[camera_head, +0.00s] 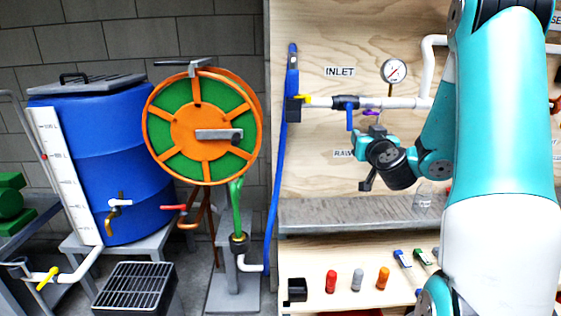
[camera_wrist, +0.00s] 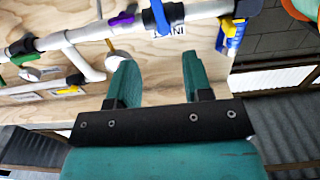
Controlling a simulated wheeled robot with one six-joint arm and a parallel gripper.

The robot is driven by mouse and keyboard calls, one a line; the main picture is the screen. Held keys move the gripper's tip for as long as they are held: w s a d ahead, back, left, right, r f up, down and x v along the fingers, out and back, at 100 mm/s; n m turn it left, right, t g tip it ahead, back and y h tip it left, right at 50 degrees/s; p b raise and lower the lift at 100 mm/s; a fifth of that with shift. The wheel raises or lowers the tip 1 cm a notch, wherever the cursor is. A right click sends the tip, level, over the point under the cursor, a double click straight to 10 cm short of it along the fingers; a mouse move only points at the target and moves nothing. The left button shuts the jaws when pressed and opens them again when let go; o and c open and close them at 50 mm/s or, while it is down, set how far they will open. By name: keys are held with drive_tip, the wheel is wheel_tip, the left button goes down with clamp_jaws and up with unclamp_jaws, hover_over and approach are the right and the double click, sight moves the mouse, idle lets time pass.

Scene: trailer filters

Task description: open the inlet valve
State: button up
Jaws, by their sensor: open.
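The INLET label (camera_head: 339,71) is on the plywood panel above a white horizontal pipe. Just below the label, a valve with a dark body and a blue lever (camera_head: 350,119) sits in this pipe. The lever points down, across the pipe. In the wrist view, which is turned over, the blue lever (camera_wrist: 160,18) is at the top, in front of the label. My gripper (camera_head: 368,148) is right of and below the lever in the head view, apart from it. In the wrist view my gripper (camera_wrist: 158,62) has its fingers spread with nothing between them.
A purple lever (camera_head: 371,113) and a pressure gauge (camera_head: 394,71) are close by on the right. A yellow lever (camera_head: 306,100) and an upright blue hose (camera_head: 275,190) are on the left. A metal ledge (camera_head: 325,214) runs below, with a jar (camera_head: 424,196) on it.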

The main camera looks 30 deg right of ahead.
drive_tip(key=w+a+r+n+y+p, duration=0.1)
drive_tip(key=a+y, duration=0.3)
drive_tip(key=a, duration=0.4)
drive_tip(key=w+a+r+n+g+y+p, duration=0.1)
drive_tip(key=a+n+y, duration=0.3)
drive_tip(key=a, duration=0.4)
drive_tip(key=w+a+r+n+y+p, duration=0.1)
drive_tip(key=a+y, duration=0.3)
drive_tip(key=a, duration=0.4)
drive_tip(key=shift+w+r+n+y+p, duration=0.2)
drive_tip(key=shift+n+y+p, duration=0.2)
drive_tip(key=shift+n+p, duration=0.25)
